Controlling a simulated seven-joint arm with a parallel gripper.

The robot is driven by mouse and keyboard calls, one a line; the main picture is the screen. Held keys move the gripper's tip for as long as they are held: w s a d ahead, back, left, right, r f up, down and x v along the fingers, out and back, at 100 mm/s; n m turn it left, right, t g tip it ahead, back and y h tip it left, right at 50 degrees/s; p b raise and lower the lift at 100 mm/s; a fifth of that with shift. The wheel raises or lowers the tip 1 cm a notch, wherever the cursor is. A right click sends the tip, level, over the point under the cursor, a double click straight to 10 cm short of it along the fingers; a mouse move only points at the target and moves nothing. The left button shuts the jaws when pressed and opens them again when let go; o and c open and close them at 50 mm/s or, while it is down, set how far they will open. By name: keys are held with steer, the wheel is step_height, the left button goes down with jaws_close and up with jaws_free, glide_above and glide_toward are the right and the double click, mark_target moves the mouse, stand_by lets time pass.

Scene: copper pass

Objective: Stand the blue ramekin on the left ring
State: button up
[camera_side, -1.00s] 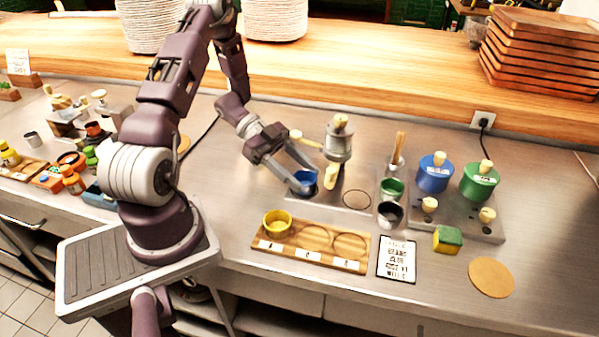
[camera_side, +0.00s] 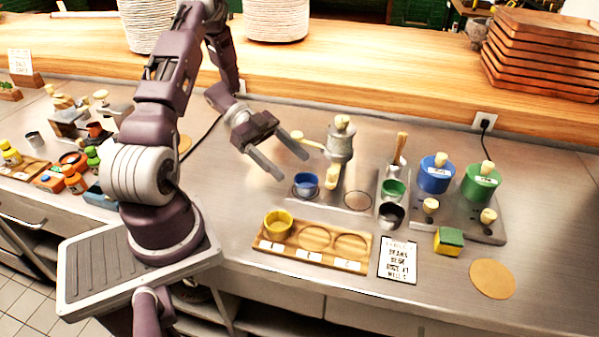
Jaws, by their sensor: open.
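The blue ramekin (camera_side: 306,184) stands upright on the left ring (camera_side: 296,194), whose dark outline shows around its base. The right ring (camera_side: 357,201) beside it is empty. My gripper (camera_side: 293,168) is open and empty. It is above and to the left of the ramekin in the picture, its fingers apart from it.
A grey dispenser (camera_side: 340,140) with a wooden knob stands just behind the rings. A wooden board (camera_side: 325,262) in front holds a yellow ramekin (camera_side: 277,223) in its left recess. Green (camera_side: 393,190) and dark (camera_side: 390,214) cups stand to the right.

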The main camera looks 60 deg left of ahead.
steer(key=v, duration=0.7)
steer(key=shift+s+a, duration=0.15)
steer(key=shift+a, duration=0.1)
